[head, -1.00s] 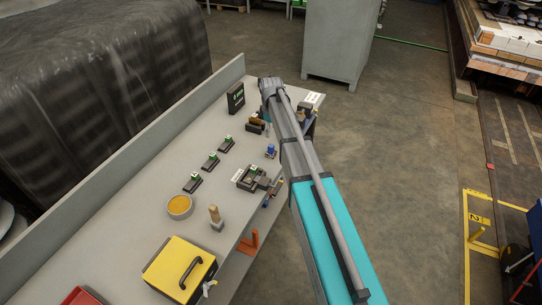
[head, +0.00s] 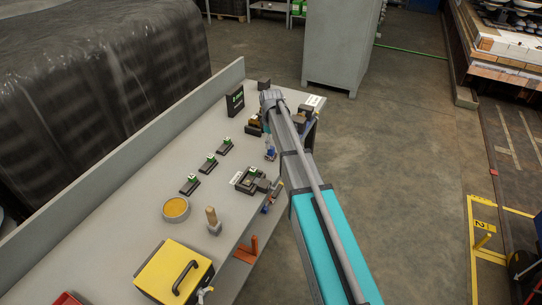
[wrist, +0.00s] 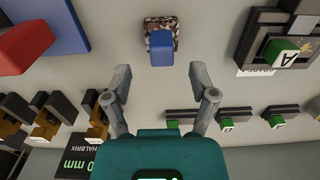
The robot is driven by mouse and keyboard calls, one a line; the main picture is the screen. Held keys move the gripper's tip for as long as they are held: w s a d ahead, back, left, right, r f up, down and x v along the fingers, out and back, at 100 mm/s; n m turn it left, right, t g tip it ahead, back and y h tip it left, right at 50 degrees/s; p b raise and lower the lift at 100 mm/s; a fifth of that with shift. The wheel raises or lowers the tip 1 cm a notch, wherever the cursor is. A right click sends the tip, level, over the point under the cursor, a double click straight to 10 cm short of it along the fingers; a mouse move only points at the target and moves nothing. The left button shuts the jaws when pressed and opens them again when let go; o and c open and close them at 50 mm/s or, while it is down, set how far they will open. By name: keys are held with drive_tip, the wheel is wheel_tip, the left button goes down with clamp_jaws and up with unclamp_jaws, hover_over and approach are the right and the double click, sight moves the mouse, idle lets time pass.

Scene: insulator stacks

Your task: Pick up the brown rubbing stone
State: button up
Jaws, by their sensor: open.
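A mottled brown block (wrist: 175,28) lies on the grey bench in the wrist view, with a small blue piece (wrist: 162,50) in front of it. The blue piece also shows in the head view (head: 271,153), below the end of my arm. I take the mottled block for the rubbing stone, but cannot be sure. Brown and dark blocks (wrist: 47,115) stand at the left of the wrist view. My gripper (wrist: 159,74) is open and empty, its fingers spread either side of the line to the blue piece. In the head view my arm hides most of the gripper.
A tray with a green-labelled block (wrist: 285,52) lies right in the wrist view. Several green-labelled blocks (head: 208,162) line the bench. A black box (head: 235,100), a yellow bowl (head: 175,209), a wooden-handled brush (head: 212,219) and a yellow case (head: 174,272) stand around.

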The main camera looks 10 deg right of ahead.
sight(271, 151)
drive_tip(key=shift+f, duration=0.1)
drive_tip(key=shift+s+f+b, duration=0.1)
drive_tip(key=shift+f+b, duration=2.4)
drive_tip(key=shift+b, duration=0.15)
drive_tip(key=shift+c, duration=0.2)
clamp_jaws()
